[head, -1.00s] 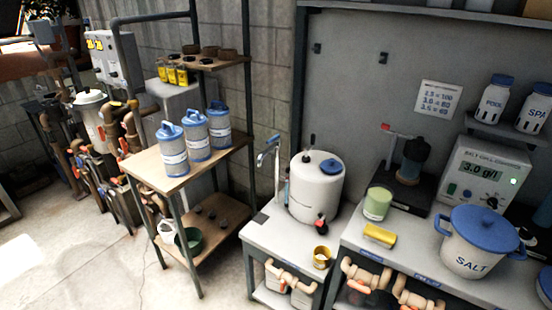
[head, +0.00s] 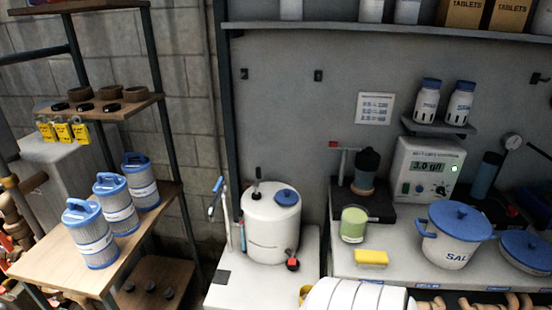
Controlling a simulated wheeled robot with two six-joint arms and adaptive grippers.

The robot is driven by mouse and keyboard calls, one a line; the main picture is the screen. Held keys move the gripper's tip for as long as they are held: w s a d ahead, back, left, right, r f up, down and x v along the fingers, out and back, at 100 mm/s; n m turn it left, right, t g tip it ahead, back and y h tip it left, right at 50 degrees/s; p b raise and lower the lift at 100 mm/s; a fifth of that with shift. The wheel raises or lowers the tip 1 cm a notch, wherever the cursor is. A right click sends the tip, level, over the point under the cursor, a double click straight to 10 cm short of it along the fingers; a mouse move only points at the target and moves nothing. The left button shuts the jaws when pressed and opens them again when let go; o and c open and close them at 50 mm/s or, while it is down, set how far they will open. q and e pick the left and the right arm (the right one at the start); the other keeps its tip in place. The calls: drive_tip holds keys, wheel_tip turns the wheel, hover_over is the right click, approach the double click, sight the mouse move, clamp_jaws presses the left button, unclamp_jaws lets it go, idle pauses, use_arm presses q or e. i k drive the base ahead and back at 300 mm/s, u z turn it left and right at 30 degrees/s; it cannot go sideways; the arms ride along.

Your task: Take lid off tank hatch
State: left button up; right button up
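The white tank (head: 271,228) stands upright on the left part of the bench in the head view. A round blue lid (head: 287,197) sits on its top, towards the right side, and covers the hatch. A dark upright fitting (head: 257,190) stands on the tank's top left of the lid. A black and red valve (head: 292,264) is low on its front. Neither of my grippers shows in this view.
A tap (head: 218,200) stands just left of the tank. A green-filled cup (head: 353,224), a yellow sponge (head: 371,258) and a salt pot (head: 453,237) stand to the right. Filter cartridges (head: 117,208) stand on a left shelf. A white ribbed shape (head: 355,296) blocks the bottom edge.

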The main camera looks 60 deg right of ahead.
sight(285, 197)
drive_tip(key=z, duration=0.55)
drive_tip(key=i, duration=0.8)
drive_tip(key=z, duration=0.8)
